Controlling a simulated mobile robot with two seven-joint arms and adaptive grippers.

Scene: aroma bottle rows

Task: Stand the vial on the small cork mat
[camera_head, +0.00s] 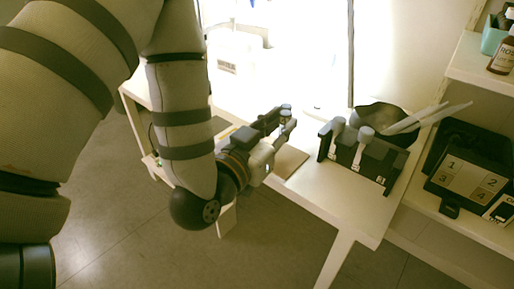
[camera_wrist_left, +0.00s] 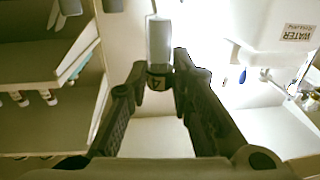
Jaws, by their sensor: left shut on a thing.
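My left gripper (camera_head: 284,124) is shut on the vial (camera_head: 286,112), whose grey-blue top shows above the fingertips in the head view. In the left wrist view the vial (camera_wrist_left: 159,40) is a pale cylinder with a dark band marked 4, between the fingertips (camera_wrist_left: 161,78). The small cork mat (camera_head: 291,163) is a tan square on the white table, partly hidden behind my gripper. The vial shows above and behind the mat in the head view; I cannot tell the height between them. My right gripper is not in view.
A black rack (camera_head: 378,163) with grey-topped vials stands right of the mat. Behind it is a dark bowl (camera_head: 384,112) with pale sticks. A black box numbered 1 to 4 (camera_head: 468,176) sits on the right shelf. A brown bottle (camera_head: 502,57) stands on the upper shelf.

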